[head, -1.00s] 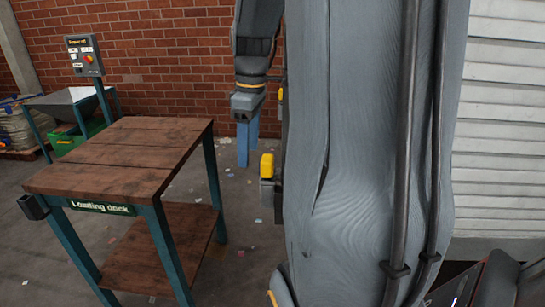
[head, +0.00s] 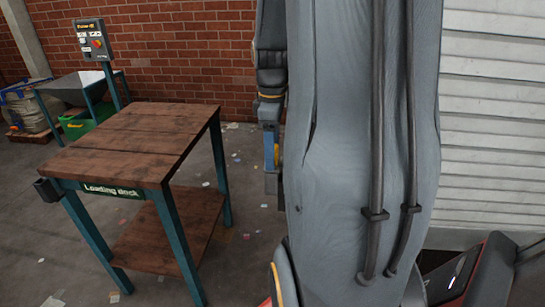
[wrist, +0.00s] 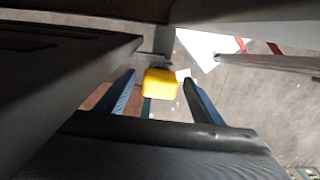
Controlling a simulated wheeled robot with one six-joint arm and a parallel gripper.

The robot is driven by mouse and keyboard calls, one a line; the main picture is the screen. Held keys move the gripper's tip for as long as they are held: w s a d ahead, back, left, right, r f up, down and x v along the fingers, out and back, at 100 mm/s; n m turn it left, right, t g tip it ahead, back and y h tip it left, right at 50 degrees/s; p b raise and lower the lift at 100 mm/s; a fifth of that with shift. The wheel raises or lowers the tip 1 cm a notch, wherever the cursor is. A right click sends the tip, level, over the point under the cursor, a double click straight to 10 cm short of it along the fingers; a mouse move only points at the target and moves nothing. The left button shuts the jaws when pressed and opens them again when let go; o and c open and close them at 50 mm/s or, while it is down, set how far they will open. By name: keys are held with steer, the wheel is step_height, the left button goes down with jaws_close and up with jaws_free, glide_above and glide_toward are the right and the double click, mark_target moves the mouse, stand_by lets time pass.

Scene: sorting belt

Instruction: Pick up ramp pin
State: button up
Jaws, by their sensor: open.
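A yellow block (wrist: 160,83) on a dark grey mount shows in the wrist view. I take it for the head of the ramp pin. It appears in the gap between the two blue fingers of my gripper (wrist: 158,78), which are apart and hold nothing. I cannot tell how far beyond the fingertips the block is. In the head view my gripper (head: 272,155) hangs partly behind my large grey arm link. No yellow block shows there; the arm link covers that area.
A wooden-topped table (head: 135,135) marked "Loading dock" stands at left. A control box (head: 94,40) on a post and a metal hopper (head: 75,85) are behind it. A brick wall (head: 180,50) closes the back. A dark surface (wrist: 60,60) fills the wrist view's left side.

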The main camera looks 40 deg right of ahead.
steer(key=shift+f, duration=0.55)
steer(key=c, duration=1.4)
steer(key=shift+o, duration=0.2)
steer(key=shift+w+r, duration=0.1)
steer(key=shift+r, duration=0.05)
step_height(320, 180, up, 11)
steer(key=b, duration=0.2)
steer(key=shift+r+b, duration=0.1)
steer(key=shift+b, duration=0.3)
steer(key=w+a+b, duration=0.4)
steer(key=w+a, duration=0.7)
steer(key=w, duration=0.2)
steer(key=shift+w+a+r+b, duration=0.25)
steer(key=shift+w+a+b, duration=0.05)
steer(key=shift+a, duration=0.05)
steer(key=shift+r, duration=0.1)
